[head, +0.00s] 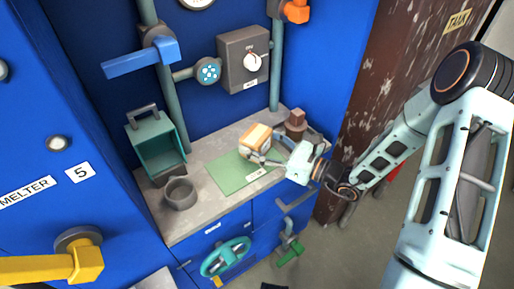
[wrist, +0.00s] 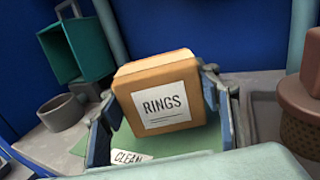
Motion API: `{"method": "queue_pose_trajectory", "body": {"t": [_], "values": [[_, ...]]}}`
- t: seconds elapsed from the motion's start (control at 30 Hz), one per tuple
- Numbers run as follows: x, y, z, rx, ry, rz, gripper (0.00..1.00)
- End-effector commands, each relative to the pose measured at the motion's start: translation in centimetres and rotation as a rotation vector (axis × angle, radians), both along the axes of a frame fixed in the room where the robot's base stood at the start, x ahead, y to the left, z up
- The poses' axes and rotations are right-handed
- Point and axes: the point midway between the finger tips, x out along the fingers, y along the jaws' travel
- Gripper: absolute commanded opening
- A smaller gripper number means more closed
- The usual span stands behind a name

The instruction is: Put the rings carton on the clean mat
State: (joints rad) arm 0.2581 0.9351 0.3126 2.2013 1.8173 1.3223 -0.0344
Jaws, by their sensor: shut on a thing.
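The rings carton (wrist: 163,103) is an orange-tan box with a white label reading RINGS. In the head view the carton (head: 254,137) is over the right part of the green clean mat. My gripper (head: 262,155) is shut on the carton, with a finger on each side in the wrist view (wrist: 160,110). The clean mat (head: 227,174) lies flat on the grey counter, and its CLEAN tag (wrist: 130,157) shows below the carton in the wrist view. I cannot tell whether the carton's underside touches the mat.
A teal open bin (head: 157,150) and a grey round pot (head: 180,193) stand to the left of the mat. A brown stacked object (head: 296,122) stands close on the right. A grey control box (head: 243,60) and vertical pipes are at the back wall. The counter's front edge is near.

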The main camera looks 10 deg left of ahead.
Motion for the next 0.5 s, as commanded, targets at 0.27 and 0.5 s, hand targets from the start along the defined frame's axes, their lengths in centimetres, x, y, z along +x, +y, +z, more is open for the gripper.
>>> {"method": "queue_pose_trajectory", "body": {"t": [0.27, 0.5], "values": [[-0.1, -0.1, -2.3, 0.000, 0.002, 0.000, 0.32], [-0.1, -0.1, -2.4, 0.000, 0.002, 0.000, 0.64]]}}
